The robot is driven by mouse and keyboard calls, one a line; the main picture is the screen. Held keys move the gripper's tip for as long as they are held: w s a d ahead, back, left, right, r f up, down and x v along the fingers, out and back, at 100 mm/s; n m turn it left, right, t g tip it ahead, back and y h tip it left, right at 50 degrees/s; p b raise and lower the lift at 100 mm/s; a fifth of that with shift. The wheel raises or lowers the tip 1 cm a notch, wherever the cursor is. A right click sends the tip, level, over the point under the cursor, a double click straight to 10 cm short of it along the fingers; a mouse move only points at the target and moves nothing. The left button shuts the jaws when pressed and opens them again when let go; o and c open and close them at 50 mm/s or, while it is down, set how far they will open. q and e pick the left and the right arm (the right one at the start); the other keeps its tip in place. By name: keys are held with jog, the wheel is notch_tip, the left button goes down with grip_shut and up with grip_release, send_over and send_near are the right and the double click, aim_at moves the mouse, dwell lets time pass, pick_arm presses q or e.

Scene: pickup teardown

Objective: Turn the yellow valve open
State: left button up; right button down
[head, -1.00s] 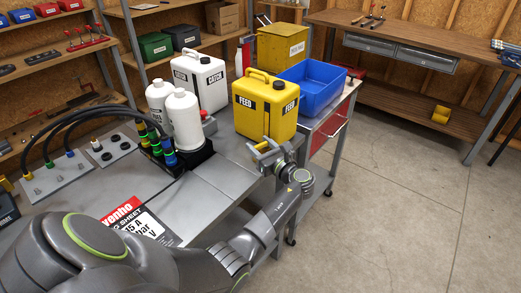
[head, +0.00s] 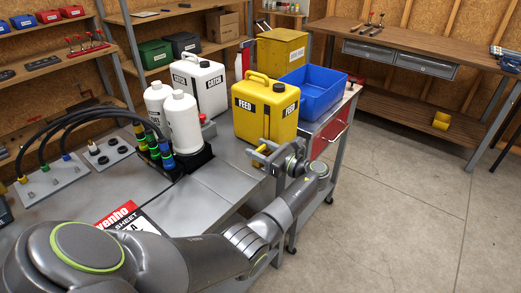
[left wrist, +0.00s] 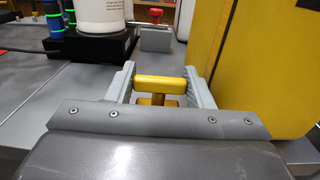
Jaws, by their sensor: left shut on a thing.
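The yellow valve's handle (left wrist: 160,83) shows in the left wrist view as a short yellow bar with a yellow stem below it. My left gripper (left wrist: 158,76) has one grey finger at each end of the bar and is shut on it. In the head view my left gripper (head: 262,155) is at the bench edge, just in front of the yellow FEED jug (head: 265,112); the valve is mostly hidden there. My right gripper is in neither view.
The yellow jug's wall (left wrist: 250,70) rises close to the right of my left gripper. A red-knobbed valve (head: 204,120) and white bottles (head: 184,122) stand to the left. A blue bin (head: 312,92) is on the cart behind. The floor at right is clear.

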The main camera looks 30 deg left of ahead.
pick_arm(q)
jog(key=o, duration=1)
jog(key=shift+c, duration=0.2)
